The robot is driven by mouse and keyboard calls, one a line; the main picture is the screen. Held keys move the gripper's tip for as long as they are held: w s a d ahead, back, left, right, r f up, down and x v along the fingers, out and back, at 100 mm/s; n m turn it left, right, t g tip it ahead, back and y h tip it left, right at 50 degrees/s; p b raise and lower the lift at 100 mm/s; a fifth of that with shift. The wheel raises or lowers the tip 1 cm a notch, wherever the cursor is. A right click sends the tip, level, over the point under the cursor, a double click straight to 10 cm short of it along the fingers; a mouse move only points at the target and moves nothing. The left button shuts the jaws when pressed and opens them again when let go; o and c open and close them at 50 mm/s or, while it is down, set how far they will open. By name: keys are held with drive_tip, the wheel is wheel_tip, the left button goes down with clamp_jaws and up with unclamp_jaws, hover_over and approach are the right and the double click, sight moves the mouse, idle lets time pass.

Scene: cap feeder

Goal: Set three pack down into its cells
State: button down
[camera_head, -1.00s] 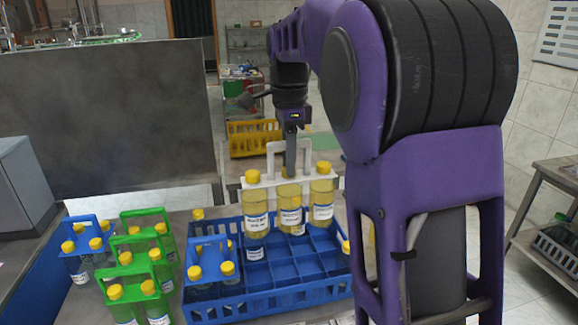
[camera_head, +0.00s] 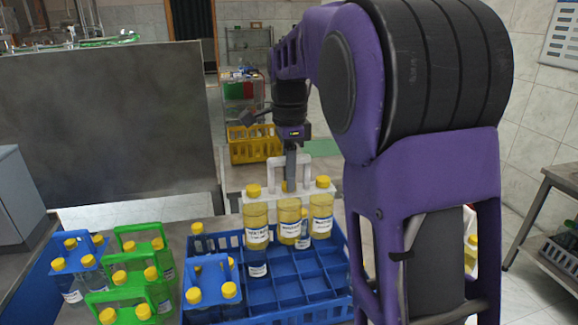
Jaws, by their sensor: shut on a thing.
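My gripper (camera_head: 290,160) is shut on the handle of a white carrier (camera_head: 275,168), the three pack. It holds three yellow-capped bottles of yellow liquid, at left (camera_head: 256,220), middle (camera_head: 289,218) and right (camera_head: 322,208). The pack hangs upright over the blue divided crate (camera_head: 290,316). The bottle bases overlap the crate's back cells in the picture; I cannot tell how far above the cells they are. The front and right cells look empty.
A blue small carrier (camera_head: 212,266) with capped bottles stands in the crate's left part. A labelled bottle (camera_head: 257,269) shows below the left pack bottle. Green carriers (camera_head: 142,236) and another blue carrier (camera_head: 75,265) stand left of the crate. A dark panel (camera_head: 110,120) rises behind.

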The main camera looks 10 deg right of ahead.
approach(289, 242)
drive_tip(key=shift+w+d+f+b, duration=0.2)
drive_tip(key=shift+w+f, duration=0.25)
drive_tip(key=shift+w, duration=0.25)
drive_tip(key=shift+w+d+f+b, duration=0.15)
drive_tip(key=shift+w+f, duration=0.3)
drive_tip(key=shift+w, duration=0.25)
wheel_tip(289, 242, down, 7)
drive_tip(key=b, duration=0.6)
drive_tip(key=shift+f, duration=0.2)
drive_tip(key=shift+f+b, duration=1.1)
drive_tip(key=shift+f, duration=1.25)
drive_tip(key=c, duration=0.8)
unclamp_jaws()
drive_tip(key=shift+o, duration=0.6)
drive_tip(key=shift+f, duration=0.15)
wheel_tip(289, 242, up, 18)
drive_tip(key=p, duration=0.3)
drive_tip(key=shift+f, duration=0.15)
